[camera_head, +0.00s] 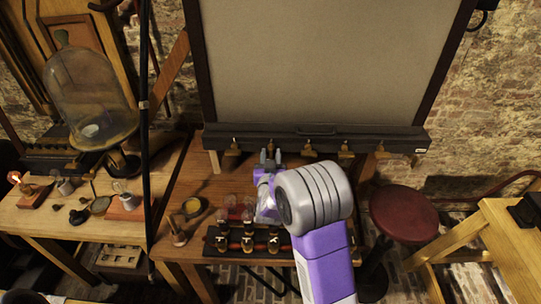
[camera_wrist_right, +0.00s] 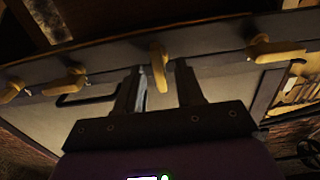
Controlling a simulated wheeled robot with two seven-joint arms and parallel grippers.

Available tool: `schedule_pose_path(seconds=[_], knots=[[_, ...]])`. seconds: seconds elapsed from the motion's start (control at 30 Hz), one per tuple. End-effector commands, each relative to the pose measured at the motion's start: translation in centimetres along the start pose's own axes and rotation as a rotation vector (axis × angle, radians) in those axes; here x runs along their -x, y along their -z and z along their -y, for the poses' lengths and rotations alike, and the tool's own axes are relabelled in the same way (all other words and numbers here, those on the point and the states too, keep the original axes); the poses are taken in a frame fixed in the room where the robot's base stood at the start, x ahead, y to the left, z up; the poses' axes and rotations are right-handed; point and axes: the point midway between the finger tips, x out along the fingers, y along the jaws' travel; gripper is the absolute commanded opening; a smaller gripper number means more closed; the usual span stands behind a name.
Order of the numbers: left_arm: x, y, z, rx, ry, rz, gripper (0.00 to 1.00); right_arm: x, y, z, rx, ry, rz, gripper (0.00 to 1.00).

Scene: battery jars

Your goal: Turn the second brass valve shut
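Several brass valves are set in a row along the dark lower rail (camera_head: 400,139) of a large grey panel. The second valve from the left (camera_head: 271,146) is straight above my right gripper (camera_head: 270,157). My right gripper is open, its two fingers apart and pointing at the rail. In the right wrist view the brass handle (camera_wrist_right: 158,68) is lined up with the gap between my right fingertips (camera_wrist_right: 158,75). I cannot tell if the fingers touch it. That handle looks upright, while its neighbours (camera_wrist_right: 275,48) lie more slanted. My left gripper is not in view.
Below my right arm, a dark rack (camera_head: 225,245) with several glass jars stands on the wooden table (camera_head: 190,185). A glass bell jar (camera_head: 88,95) stands at the left. A red stool (camera_head: 404,213) is at the right. A dark upright pole (camera_head: 146,150) crosses the left side.

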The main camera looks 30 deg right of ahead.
Motion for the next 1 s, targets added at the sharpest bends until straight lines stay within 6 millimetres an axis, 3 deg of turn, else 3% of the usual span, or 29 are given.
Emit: schedule_pose_path(seconds=[0.3, 0.57, 1.0], knots=[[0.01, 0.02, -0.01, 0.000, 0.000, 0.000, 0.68, -0.40, -0.02, 0.01, 0.001, 0.001, 0.001, 0.37], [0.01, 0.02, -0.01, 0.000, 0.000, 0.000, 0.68, -0.38, -0.02, 0.01, 0.000, 0.001, 0.001, 0.00], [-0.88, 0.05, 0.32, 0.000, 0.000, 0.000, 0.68, -0.39, -0.19, -0.04, -0.048, 0.000, 0.000, 0.00]])
